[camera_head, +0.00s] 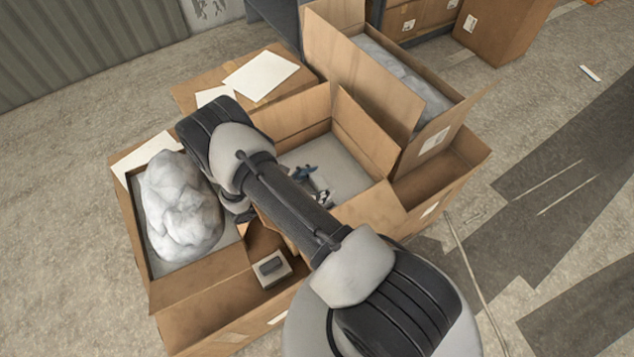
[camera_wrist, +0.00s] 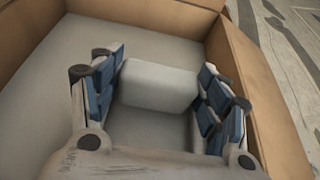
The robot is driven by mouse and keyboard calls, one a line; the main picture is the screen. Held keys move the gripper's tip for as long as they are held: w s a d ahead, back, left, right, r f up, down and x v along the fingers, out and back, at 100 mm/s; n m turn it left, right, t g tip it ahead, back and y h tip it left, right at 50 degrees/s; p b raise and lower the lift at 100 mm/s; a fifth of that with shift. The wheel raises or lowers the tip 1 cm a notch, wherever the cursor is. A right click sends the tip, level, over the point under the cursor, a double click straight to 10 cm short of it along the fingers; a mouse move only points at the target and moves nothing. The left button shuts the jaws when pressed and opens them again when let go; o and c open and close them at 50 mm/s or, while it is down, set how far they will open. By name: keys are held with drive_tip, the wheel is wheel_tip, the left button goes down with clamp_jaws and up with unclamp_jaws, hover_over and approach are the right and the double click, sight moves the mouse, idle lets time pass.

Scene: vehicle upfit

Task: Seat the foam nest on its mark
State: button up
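A pale, smooth block, which looks like the foam nest (camera_wrist: 158,85), sits between the fingers of my gripper (camera_wrist: 162,78) in the wrist view. The blue finger pads lie close against both its sides, and the gripper looks shut on it. In the head view my gripper (camera_head: 312,186) reaches down into the open middle cardboard box (camera_head: 300,114). The block cannot be made out clearly there against the grey box floor (camera_head: 345,170). I cannot tell whether the block touches the floor. No mark is visible on the floor.
Raised cardboard flaps and walls surround the middle box. A taller box (camera_head: 420,150) with grey wrapped contents stands at right. A left box (camera_head: 140,235) holds a pale wrapped bundle (camera_head: 180,210). A small grey block with a dark top (camera_head: 272,268) sits near the front. Bare box floor shows beside my gripper.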

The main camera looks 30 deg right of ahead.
drive_tip(key=shift+a, duration=0.15)
idle(0.5)
drive_tip(key=shift+v, duration=1.6)
drive_tip(key=shift+r, duration=0.1)
drive_tip(key=o, duration=0.5)
drive_tip(key=shift+o, duration=0.2)
drive_tip(key=c, duration=0.5)
drive_tip(key=shift+c, duration=0.2)
